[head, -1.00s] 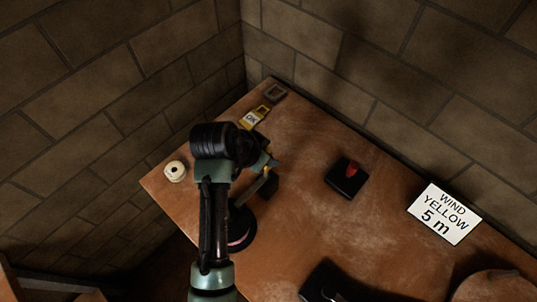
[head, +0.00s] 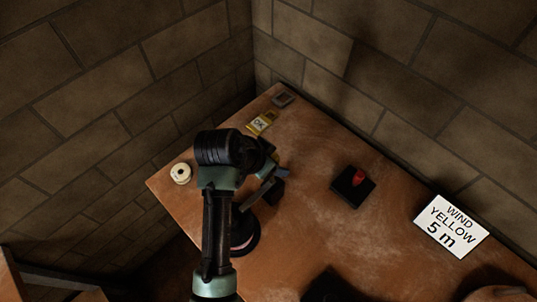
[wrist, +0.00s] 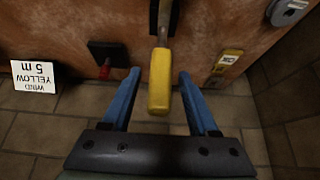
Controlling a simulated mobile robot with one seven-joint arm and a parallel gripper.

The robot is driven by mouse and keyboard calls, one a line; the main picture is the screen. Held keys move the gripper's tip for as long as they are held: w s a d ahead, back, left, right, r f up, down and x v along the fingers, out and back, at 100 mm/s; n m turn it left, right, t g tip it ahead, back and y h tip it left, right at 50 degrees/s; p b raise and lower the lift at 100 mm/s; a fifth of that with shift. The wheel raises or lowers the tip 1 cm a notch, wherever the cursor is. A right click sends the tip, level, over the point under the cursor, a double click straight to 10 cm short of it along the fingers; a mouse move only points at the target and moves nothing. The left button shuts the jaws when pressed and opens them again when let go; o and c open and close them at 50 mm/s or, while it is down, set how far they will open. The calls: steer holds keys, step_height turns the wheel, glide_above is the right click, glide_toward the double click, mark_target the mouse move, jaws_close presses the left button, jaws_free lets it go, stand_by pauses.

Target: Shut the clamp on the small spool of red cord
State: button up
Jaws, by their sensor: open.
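My gripper (wrist: 159,74) is open, its two blue fingers on either side of a yellow handle (wrist: 160,92) with a gap on each side in the wrist view. The handle sits on a metal lever, which looks like the clamp's. In the head view my gripper (head: 271,168) is partly hidden by my wrist, and the yellow handle is hidden. A dark block (head: 276,191) beside it may be part of the clamp. A dark round thing with a reddish band (head: 243,238), perhaps the red cord spool, is partly behind my arm. I cannot tell whether the clamp touches it.
A black block with a red knob-like part (head: 353,186) sits mid-table. A white sign (head: 452,226) reads "WIND YELLOW 5 m". A yellow OK tag (head: 261,123) and a grey piece (head: 283,99) lie near the far corner. A cream spool (head: 181,173) stands at the left edge. Brick walls bound the table.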

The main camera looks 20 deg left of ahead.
steer(key=b+v, duration=0.1)
steer(key=v, duration=1.1)
steer(key=shift+s+r+b, duration=0.2)
steer(key=shift+r+b, duration=0.15)
